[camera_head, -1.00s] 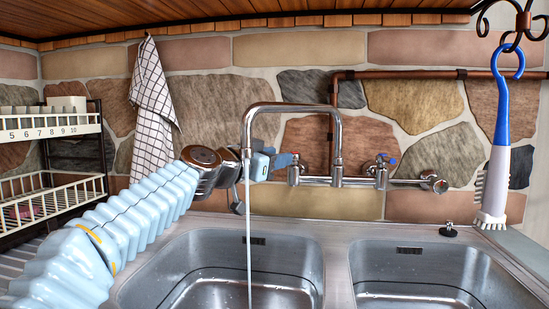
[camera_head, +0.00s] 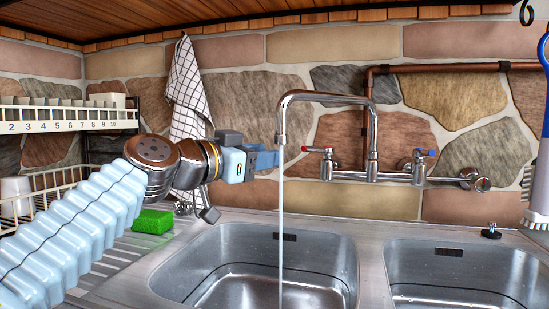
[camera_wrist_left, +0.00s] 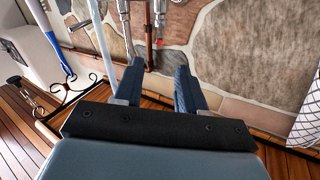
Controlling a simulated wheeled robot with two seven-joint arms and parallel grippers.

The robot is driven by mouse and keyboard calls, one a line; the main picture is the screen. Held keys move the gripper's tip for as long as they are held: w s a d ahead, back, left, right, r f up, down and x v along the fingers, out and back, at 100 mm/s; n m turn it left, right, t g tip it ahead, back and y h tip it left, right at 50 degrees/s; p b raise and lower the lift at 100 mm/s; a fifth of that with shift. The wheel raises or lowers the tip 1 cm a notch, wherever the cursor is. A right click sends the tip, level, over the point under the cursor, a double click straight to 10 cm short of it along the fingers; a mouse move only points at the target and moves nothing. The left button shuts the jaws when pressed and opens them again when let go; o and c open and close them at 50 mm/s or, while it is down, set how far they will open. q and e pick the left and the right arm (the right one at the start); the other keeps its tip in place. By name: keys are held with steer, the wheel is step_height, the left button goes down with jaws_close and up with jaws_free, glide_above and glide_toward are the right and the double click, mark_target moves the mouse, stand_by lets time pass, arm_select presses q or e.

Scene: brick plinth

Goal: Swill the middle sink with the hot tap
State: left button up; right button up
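The hot tap (camera_head: 326,153) has a red-marked handle on the left of the chrome wall mixer. Water (camera_head: 281,220) runs from the curved spout (camera_head: 330,97) into a steel sink (camera_head: 348,262) below it. A second steel sink (camera_head: 400,262) lies to its right; I cannot tell which is the middle one. My left gripper (camera_head: 274,158) is left of the red handle, behind the stream, with a small gap to the handle. In the left wrist view its fingers (camera_wrist_left: 160,66) are apart and empty, with the red mark (camera_wrist_left: 160,43) just beyond the tips. My right gripper is not in view.
The blue-marked cold tap (camera_head: 418,162) is on the mixer's right. A green sponge (camera_head: 153,221) lies on the drainer at the left, below a dish rack (camera_head: 70,118). A checked towel (camera_head: 187,95) hangs on the wall. A blue-handled brush (camera_head: 544,110) hangs at the right edge.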

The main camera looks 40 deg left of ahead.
arm_select(q)
steer(key=shift+w+a+f, duration=0.1)
steer(key=shift+w+a, duration=0.05)
steer(key=shift+a, duration=0.1)
steer(key=c, duration=0.3)
steer(key=a+n+h+p, duration=0.1)
steer(key=a+n, duration=0.1)
steer(key=w+a+f+n+g+h, duration=0.1)
steer(key=a+n, duration=0.1)
steer(key=n, duration=0.1)
steer(key=w+a+f+n+h+p, duration=0.1)
steer(key=a+n+h, duration=0.1)
steer(key=n, duration=0.1)
steer(key=shift+w+a+f+p, duration=0.2)
steer(key=shift+a+f+p, duration=0.05)
steer(key=shift+p, duration=0.1)
jaws_close()
steer(key=s+a+n+g+h+p, duration=0.1)
steer(key=s+a+n+h+p, duration=0.1)
steer(key=a+n+h, duration=0.4)
steer(key=w+d+r+n+b, duration=0.1)
steer(key=w+d+r, duration=0.1)
steer(key=w+d, duration=0.7)
steer(key=shift+d, duration=0.8)
steer(key=shift+r, duration=0.1)
